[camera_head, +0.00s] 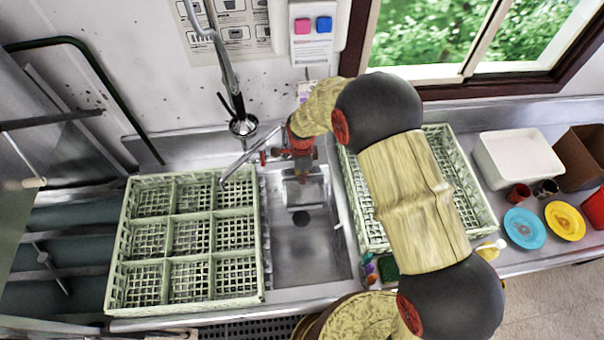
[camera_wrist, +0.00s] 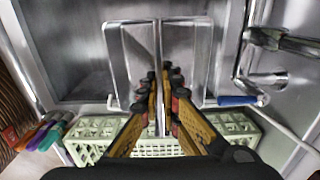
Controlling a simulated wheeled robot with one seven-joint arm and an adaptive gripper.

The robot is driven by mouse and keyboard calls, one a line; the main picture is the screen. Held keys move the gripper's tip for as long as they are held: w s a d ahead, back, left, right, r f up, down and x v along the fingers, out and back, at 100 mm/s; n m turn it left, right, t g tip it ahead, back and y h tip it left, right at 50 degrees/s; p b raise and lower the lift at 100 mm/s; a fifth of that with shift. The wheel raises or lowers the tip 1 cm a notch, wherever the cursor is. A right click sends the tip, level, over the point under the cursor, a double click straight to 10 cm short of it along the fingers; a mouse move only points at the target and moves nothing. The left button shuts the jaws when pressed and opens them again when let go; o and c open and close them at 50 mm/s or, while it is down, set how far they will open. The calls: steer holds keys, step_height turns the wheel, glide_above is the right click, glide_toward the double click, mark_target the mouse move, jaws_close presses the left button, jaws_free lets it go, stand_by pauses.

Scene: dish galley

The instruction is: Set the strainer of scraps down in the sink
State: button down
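The strainer (camera_head: 303,192) is a small shiny metal box over the far end of the steel sink (camera_head: 305,262). In the wrist view the strainer (camera_wrist: 127,62) shows a thin upright handle along its middle. My gripper (camera_head: 300,160) is above it, and in the wrist view its fingers (camera_wrist: 163,95) are closed on either side of that handle. I cannot make out scraps in it, nor tell whether its bottom touches the sink floor. A dark drain hole shows in the sink in front of it.
A green dish rack (camera_head: 262,235) stands left of the sink, and another rack (camera_head: 352,205) stands right. A tap and a hanging spray head (camera_head: 243,125) are at the back left. The near half of the sink is clear.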

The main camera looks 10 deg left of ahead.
step_height(320, 180, down, 34)
steer(key=b, duration=2)
steer(key=shift+r, duration=0.25)
steer(key=c, duration=2)
jaws_free()
steer(key=shift+o, duration=0.2)
step_height(320, 180, up, 12)
